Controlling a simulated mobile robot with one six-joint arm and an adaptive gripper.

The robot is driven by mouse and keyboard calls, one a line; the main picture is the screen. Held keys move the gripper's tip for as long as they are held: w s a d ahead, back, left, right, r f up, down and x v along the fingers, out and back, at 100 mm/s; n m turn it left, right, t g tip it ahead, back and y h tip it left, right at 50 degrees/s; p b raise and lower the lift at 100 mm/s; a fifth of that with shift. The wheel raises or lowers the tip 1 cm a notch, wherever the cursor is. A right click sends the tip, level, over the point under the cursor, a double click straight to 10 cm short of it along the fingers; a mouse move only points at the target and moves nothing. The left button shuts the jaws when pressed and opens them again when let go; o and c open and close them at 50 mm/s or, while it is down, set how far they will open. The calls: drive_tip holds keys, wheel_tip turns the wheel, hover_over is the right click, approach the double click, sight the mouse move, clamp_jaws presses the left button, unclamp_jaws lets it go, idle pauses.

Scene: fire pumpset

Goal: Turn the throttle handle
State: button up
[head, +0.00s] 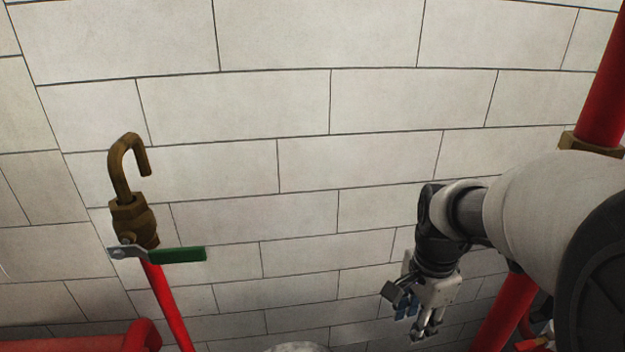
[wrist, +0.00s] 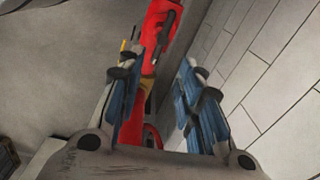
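A green lever handle (head: 178,254) sticks out to the right from a brass valve (head: 132,222) with a hooked spout, at the left of the head view. The valve sits on top of a thin red pipe. I cannot tell for certain that this lever is the throttle handle. My gripper (head: 415,322) hangs low, well to the right of the lever, and points downward. In the wrist view its blue-padded fingers (wrist: 165,85) stand apart, with no object held between them. The green lever cannot be made out in the wrist view.
Beyond my fingers in the wrist view is red piping (wrist: 158,30) with a dark, slim part on it. A thick red pipe (head: 605,85) with a brass collar runs down the right side. A pale block wall (head: 300,110) stands behind.

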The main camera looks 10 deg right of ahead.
drive_tip(key=shift+m, duration=0.7)
drive_tip(key=f, duration=1.1)
drive_tip(key=w+f, duration=0.1)
drive_tip(key=f, duration=0.4)
drive_tip(key=shift+w+d+f, duration=0.1)
drive_tip(key=shift+d+f, duration=0.2)
drive_tip(key=shift+f, duration=0.1)
clamp_jaws()
